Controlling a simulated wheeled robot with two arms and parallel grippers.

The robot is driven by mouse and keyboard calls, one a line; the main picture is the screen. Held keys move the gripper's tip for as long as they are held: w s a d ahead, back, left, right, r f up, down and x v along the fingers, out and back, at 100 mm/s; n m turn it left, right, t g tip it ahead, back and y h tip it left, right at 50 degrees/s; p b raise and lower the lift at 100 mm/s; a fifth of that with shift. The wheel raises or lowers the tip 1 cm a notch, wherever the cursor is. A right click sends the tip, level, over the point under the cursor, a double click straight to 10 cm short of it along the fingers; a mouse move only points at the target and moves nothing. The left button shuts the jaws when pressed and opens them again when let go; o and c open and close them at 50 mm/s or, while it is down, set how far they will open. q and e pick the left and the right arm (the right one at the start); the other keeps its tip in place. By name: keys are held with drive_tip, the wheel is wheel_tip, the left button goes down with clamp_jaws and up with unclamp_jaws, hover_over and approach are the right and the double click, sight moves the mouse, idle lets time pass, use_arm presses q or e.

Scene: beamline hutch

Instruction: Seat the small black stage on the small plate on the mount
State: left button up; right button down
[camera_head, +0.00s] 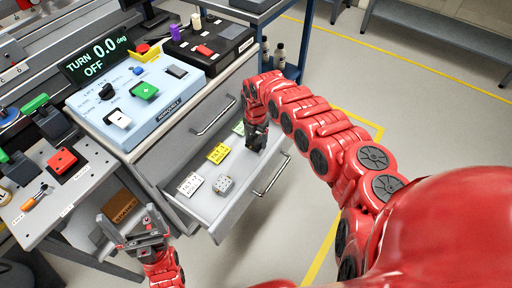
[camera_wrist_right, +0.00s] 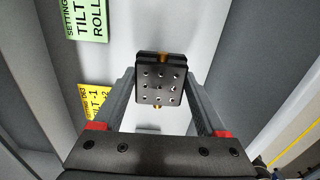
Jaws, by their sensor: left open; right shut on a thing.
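The small black stage (camera_wrist_right: 161,84), with a grid of holes and brass-coloured parts at two edges, sits between the fingertips of my right gripper (camera_wrist_right: 160,88) in the right wrist view. My right gripper (camera_head: 257,137) is shut on it, inside the open drawer (camera_head: 205,216) in the head view. I cannot tell whether the stage touches the drawer floor. My left gripper (camera_head: 134,232) is open and empty at the lower left, beside the bench. I cannot clearly make out the small plate or the mount.
The drawer also holds a silver block with holes (camera_head: 223,184), a white card (camera_head: 190,184), a yellow card (camera_head: 217,153) and a green card (camera_wrist_right: 86,18). A control box (camera_head: 135,105) stands above the drawer.

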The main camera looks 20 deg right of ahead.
sight(256, 145)
wheel_tip(256, 145, down, 4)
drive_tip(key=shift+s+r+b, duration=0.1)
drive_tip(key=shift+r+b, duration=0.15)
drive_tip(key=shift+b, duration=0.3)
drive_tip(key=shift+f, duration=0.25)
drive_tip(key=shift+d, duration=0.1)
drive_tip(key=shift+r, duration=0.15)
drive_tip(key=shift+f, duration=0.25)
unclamp_jaws()
